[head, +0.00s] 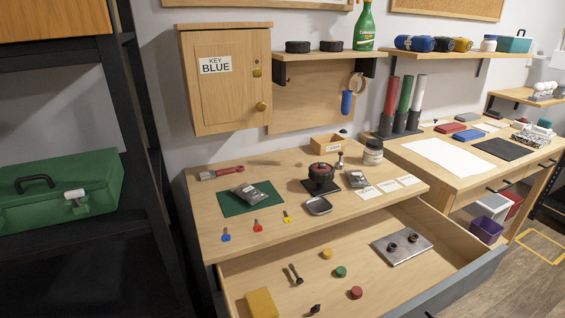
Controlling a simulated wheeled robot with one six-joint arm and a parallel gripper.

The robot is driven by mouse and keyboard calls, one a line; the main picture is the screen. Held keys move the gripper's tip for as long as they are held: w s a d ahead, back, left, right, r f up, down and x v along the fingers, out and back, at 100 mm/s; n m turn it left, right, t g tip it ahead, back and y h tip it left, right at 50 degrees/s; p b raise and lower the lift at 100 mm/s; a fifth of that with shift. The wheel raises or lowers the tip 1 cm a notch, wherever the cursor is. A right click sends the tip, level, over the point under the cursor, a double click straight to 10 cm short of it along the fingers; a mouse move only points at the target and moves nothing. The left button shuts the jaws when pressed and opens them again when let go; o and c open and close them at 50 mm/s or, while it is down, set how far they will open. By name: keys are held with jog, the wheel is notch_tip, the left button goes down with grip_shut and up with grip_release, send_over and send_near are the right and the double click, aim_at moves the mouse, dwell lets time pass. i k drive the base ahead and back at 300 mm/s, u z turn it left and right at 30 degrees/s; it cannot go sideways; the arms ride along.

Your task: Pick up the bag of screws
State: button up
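Two small grey bags lie on the wooden workbench. One bag (247,193) lies on a dark green mat (238,207) at the left. The other bag (357,179) lies right of a dark red and black round object (321,176). Both look like clear bags with dark contents and a label. The labels are too small to read, so I cannot tell which one holds screws. My gripper is not in view.
The drawer (335,262) below is open, holding a yellow block (262,303), coloured caps and a metal plate (402,246). Blue, red and yellow keys lie at the bench front. A red-handled wrench (218,173) lies behind the mat. A key cabinet (226,92) hangs above.

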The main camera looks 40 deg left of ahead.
aim_at(355, 178)
jog(key=u, duration=0.85)
jog(key=i, duration=0.85)
jog(key=u, duration=0.95)
